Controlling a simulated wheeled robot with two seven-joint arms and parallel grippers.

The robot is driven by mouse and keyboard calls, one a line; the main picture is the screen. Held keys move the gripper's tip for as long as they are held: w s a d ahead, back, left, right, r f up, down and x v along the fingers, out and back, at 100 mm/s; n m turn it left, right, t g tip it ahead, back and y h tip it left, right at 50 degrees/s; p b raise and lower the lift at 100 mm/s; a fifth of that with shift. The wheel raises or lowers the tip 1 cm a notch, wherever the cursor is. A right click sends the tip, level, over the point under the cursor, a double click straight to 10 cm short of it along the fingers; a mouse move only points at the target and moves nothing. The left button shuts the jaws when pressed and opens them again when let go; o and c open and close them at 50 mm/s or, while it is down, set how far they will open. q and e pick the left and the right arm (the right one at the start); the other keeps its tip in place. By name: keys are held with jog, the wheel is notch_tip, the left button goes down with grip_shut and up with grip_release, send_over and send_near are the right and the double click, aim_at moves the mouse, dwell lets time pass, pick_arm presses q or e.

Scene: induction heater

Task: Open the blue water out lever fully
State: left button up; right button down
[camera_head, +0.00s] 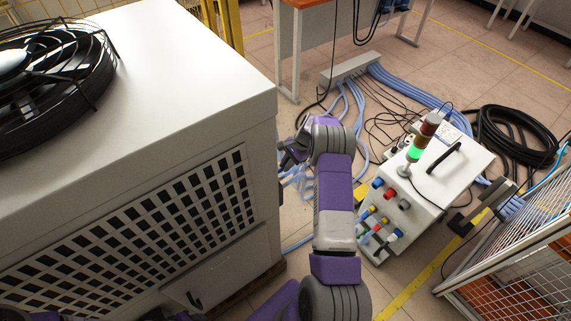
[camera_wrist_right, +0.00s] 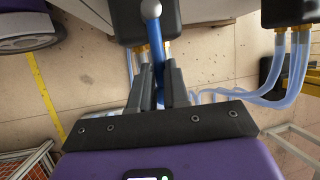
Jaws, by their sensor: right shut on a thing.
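My right gripper (camera_head: 290,153) reaches to the right side of the big white cabinet in the head view, and its fingertips are partly hidden there. In the right wrist view, the right gripper (camera_wrist_right: 160,78) is shut on a blue lever (camera_wrist_right: 158,48), with one dark finger on each side of it. A light grey rounded piece (camera_wrist_right: 151,9) shows at the lever's far end. The lever cannot be made out in the head view, so how far it is turned is unclear. My left gripper is not in view.
The white cabinet (camera_head: 190,60) with a black fan (camera_head: 50,75) fills the left. Light blue hoses (camera_wrist_right: 285,75) hang from brass fittings beside the lever. A white box with a signal light (camera_head: 418,145) stands on the floor at right, near a mesh fence (camera_head: 520,250).

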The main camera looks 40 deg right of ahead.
jog(key=c, duration=1.1)
grip_release()
jog(key=shift+w, duration=0.1)
jog(key=shift+r, duration=0.15)
jog(key=p+v, duration=0.2)
jog(key=v, duration=0.5)
jog(key=shift+d+r, duration=0.1)
